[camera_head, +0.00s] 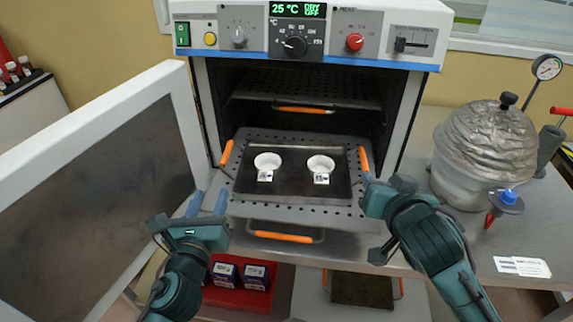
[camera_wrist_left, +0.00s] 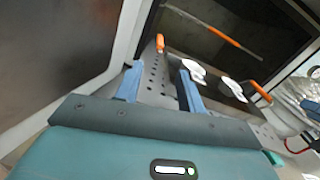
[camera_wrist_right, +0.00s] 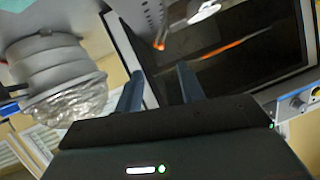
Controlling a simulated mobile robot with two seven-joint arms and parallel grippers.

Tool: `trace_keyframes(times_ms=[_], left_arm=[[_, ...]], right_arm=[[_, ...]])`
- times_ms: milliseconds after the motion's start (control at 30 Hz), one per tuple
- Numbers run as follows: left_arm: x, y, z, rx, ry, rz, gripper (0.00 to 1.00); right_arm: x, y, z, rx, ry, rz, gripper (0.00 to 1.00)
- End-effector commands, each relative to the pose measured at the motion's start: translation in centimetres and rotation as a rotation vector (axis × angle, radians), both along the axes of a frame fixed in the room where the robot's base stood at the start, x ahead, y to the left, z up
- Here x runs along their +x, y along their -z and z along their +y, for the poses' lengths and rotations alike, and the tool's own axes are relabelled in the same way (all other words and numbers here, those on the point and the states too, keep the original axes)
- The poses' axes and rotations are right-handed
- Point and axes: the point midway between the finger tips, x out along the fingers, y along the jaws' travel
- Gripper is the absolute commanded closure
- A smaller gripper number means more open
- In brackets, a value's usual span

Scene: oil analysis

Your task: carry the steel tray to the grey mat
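The steel tray (camera_head: 292,194) is dark, with upright orange handles at its left (camera_head: 226,153) and right (camera_head: 364,160) ends. It rests on a perforated shelf at the oven mouth and bears two white dishes (camera_head: 267,161) (camera_head: 320,164) with small labels. My left gripper (camera_head: 207,202) is open and empty, in front of and below the left handle. My right gripper (camera_head: 369,182) is close to the right handle in the head view; its wrist view shows the fingers (camera_wrist_right: 158,90) apart with nothing between them. I cannot identify the grey mat with certainty.
The oven door (camera_head: 100,190) stands open at left. The perforated shelf has an orange front handle (camera_head: 284,237). A foil-wrapped vessel (camera_head: 486,145) and blue-capped item (camera_head: 509,197) stand at right. Below are a red bin (camera_head: 236,298) and another dark orange-handled tray (camera_head: 362,290).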

Motion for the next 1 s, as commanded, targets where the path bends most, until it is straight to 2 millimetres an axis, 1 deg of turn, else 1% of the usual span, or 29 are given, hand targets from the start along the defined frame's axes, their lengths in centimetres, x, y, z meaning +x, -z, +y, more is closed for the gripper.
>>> trace_keyframes(times_ms=[233, 367, 467, 800, 900, 1000], left_arm=[[0.3, 0.0, 0.0, -0.003, -0.001, 0.001, 0.61], [1.5, 0.0, 0.0, -0.004, -0.001, -0.001, 0.61], [3.2, -0.1, -0.1, -0.004, -0.001, -0.002, 0.61], [9.8, -0.1, -0.4, -0.007, -0.002, 0.000, 0.61], [11.2, 0.0, -0.5, -0.006, -0.002, 0.001, 0.61], [12.2, 0.1, -0.5, -0.005, -0.001, 0.001, 0.61]], right_arm=[[0.2, 0.1, 0.0, -0.001, -0.001, 0.001, 0.61], [1.4, 0.6, 0.0, -0.003, 0.000, 0.001, 0.61], [2.9, 1.2, 0.0, -0.004, 0.001, 0.001, 0.61], [9.0, 3.7, 0.3, -0.003, 0.000, 0.001, 0.61], [10.4, 4.2, 0.4, -0.001, -0.001, 0.001, 0.61], [11.3, 4.7, 0.4, -0.002, -0.001, 0.002, 0.61]])
